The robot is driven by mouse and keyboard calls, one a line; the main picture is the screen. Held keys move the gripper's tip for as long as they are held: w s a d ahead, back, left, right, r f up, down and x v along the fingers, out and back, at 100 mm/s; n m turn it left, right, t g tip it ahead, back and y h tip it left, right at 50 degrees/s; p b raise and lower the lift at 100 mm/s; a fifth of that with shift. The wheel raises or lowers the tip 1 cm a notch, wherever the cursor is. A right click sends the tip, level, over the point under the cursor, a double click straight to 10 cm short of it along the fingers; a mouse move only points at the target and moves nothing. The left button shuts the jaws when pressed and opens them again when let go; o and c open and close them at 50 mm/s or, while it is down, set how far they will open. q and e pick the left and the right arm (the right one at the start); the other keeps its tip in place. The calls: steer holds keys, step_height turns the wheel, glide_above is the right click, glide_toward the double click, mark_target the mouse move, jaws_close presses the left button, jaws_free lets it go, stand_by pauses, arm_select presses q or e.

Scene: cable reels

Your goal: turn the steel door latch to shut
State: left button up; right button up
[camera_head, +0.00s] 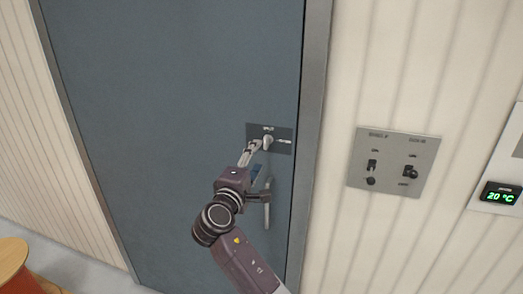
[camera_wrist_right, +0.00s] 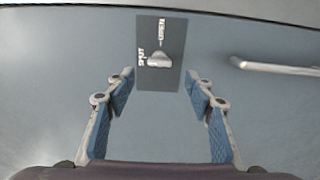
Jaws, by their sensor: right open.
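The steel latch (camera_head: 267,142) is a small knob on a dark plate (camera_head: 285,148) on the blue-grey door (camera_head: 180,90), near its right edge. In the right wrist view the latch (camera_wrist_right: 159,60) sits on its plate (camera_wrist_right: 160,82), straight ahead between the fingers. My right gripper (camera_head: 255,149) reaches up to the latch from the lower left. In the wrist view the right gripper (camera_wrist_right: 158,80) is open, its blue-padded fingers apart and empty. I cannot tell whether it touches the knob. My left gripper is not in view.
A door pull handle (camera_head: 267,212) is just below the latch, partly behind my right arm; its bar (camera_wrist_right: 280,68) shows at the wrist view's right. A switch panel (camera_head: 394,162) and a green 20 °C display (camera_head: 500,195) are on the right wall. A round wooden object (camera_head: 14,262) is lower left.

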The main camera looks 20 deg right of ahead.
steer(key=v, duration=0.4)
steer(key=shift+f, duration=0.1)
